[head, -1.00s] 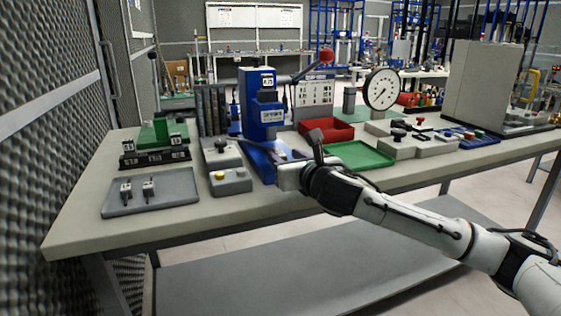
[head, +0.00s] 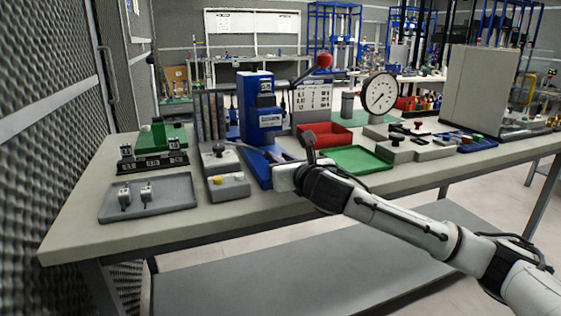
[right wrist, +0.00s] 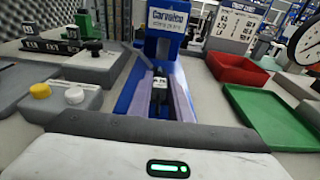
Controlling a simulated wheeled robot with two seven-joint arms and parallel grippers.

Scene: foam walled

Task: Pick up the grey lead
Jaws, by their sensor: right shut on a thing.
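The grey lead (right wrist: 134,54) shows in the right wrist view as a thin grey strip running from the upper left down to my fingertips. In the head view the lead (head: 240,145) reaches across the front of the blue press. My right gripper (right wrist: 159,82) is shut on its near end, where a dark body with a small white label sits between the two pale fingers. In the head view my right gripper (head: 279,158) is low over the blue press base, partly hidden by my wrist. I cannot tell whether the lead's far end is attached. My left gripper is out of view.
The blue press (head: 262,112) stands just behind the gripper. A grey button box (head: 228,186) is close on the left. A red bin (head: 325,134) and green tray (head: 356,159) lie to the right. A grey tray (head: 165,207) with two small parts is at the left front.

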